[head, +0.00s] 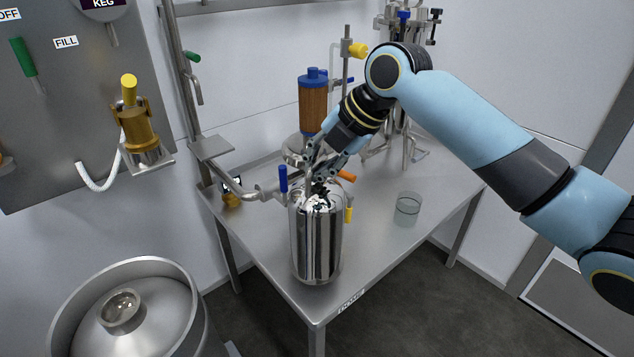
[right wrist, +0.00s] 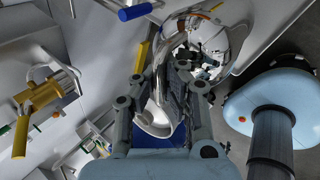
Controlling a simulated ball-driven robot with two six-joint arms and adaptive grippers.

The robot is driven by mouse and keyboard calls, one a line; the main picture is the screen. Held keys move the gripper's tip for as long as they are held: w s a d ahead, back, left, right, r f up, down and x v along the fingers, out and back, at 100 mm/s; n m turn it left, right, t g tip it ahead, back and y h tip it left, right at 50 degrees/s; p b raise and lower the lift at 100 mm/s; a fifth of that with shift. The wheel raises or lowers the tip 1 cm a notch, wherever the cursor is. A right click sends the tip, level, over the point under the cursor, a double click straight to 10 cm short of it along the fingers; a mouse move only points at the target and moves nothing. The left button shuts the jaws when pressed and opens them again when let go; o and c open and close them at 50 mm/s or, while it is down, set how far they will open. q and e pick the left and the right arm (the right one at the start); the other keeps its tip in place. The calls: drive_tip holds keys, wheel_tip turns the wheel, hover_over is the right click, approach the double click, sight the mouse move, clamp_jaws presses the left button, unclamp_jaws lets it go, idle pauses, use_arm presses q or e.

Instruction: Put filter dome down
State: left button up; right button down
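A tall, mirror-bright steel cylinder with a rounded top (head: 318,245), which I take to be the filter dome, is upright at the near corner of the steel table (head: 262,232). I cannot tell whether its foot touches the table top. My right gripper (head: 322,178) points down at its top, coming from the upper right. In the right wrist view the cylinder's shiny top (right wrist: 232,28) lies just beyond the fingers (right wrist: 162,85). Bright metal shows between the fingers, but whether they grip it is unclear. My left gripper is not in view.
A blue-handled pipe valve (head: 283,180) and an orange handle (head: 346,176) sit close to the cylinder. A glass beaker (head: 407,208) stands to its right. A brown column with a blue cap (head: 312,105) is behind. A large round tank (head: 150,310) is at lower left.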

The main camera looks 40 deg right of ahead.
sight(316, 183)
drive_tip(key=shift+f+b, duration=0.3)
drive_tip(key=shift+f, duration=1.45)
drive_tip(key=c, duration=2)
unclamp_jaws()
drive_tip(key=shift+f, duration=0.1)
drive_tip(key=o, duration=0.5)
